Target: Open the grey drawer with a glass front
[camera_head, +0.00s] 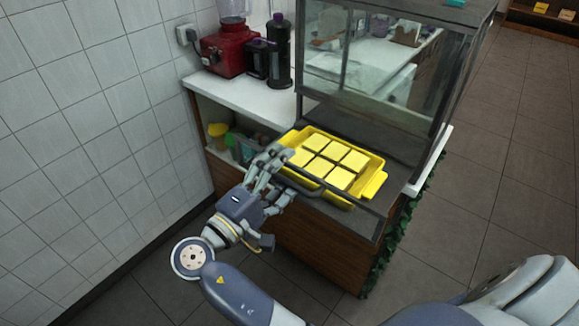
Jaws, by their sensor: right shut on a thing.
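The grey drawer (352,217) is at the front of a glass display case (375,70), above a wooden cabinet front. It appears to be pulled out, and a yellow tray (372,186) with several pale yellow square pieces (327,159) sits in it. A dark bar handle (325,187) runs along its near edge. My right gripper (270,170) is at the left end of this bar, with its fingers closed around it. The fingers hide that end of the bar and the tray's near-left corner. My left gripper is not in view.
A white counter (240,98) on the left holds a red blender (226,50) and a black bottle-shaped appliance (278,55). An open shelf below holds small items. A tiled wall (75,130) stands close on the left. Floor (500,200) to the right is clear.

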